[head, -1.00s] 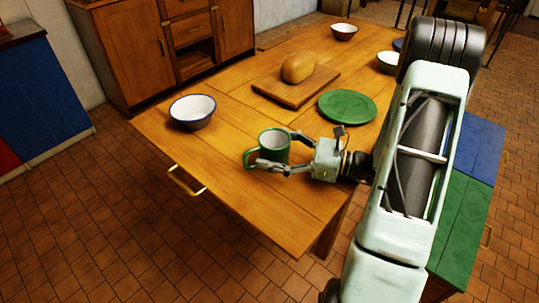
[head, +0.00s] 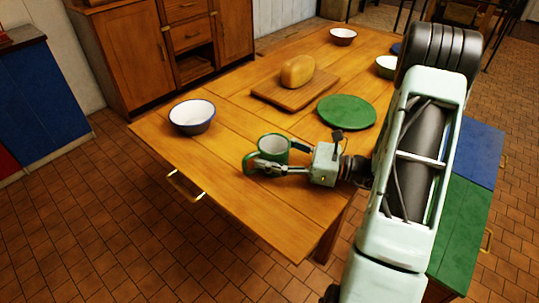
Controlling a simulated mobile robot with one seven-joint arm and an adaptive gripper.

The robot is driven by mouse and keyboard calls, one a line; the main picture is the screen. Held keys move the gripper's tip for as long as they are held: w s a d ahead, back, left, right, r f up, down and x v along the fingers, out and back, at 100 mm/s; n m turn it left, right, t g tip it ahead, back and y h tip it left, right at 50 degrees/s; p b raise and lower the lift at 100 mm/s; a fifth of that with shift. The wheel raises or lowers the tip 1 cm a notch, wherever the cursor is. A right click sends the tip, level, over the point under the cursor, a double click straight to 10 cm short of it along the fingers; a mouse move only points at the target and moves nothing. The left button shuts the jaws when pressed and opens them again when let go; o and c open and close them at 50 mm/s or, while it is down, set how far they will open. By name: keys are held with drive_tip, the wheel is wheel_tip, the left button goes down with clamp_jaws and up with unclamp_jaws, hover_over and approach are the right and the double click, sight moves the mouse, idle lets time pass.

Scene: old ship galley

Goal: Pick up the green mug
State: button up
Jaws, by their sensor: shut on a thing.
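The green mug (head: 272,143) is upright near the front right part of the wooden table, with its pale inside showing and its handle (head: 248,162) toward the left. My gripper (head: 268,164) reaches in from the right and is shut on the mug. One finger lies along the mug's near side, close to the handle. The far finger is partly hidden behind the mug. I cannot tell whether the mug's base touches the table.
A green plate (head: 346,112) and a bread loaf (head: 298,71) on a cutting board (head: 272,95) are beyond the mug. A white bowl (head: 192,116) stands at the left; more bowls (head: 343,36) are farther back. The table's front left is clear.

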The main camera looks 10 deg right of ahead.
drive_tip(key=shift+r, duration=0.65)
wheel_tip(320, 180, up, 3)
drive_tip(key=shift+s+a+f+p, duration=0.1)
drive_tip(key=shift+s+f+p, duration=0.05)
drive_tip(key=shift+p, duration=0.4)
drive_tip(key=s+a+r+p, duration=0.7)
drive_tip(key=s+r+p, duration=0.2)
drive_tip(key=s+p, duration=0.2)
drive_tip(key=shift+s+p, duration=0.25)
drive_tip(key=shift+p, duration=0.7)
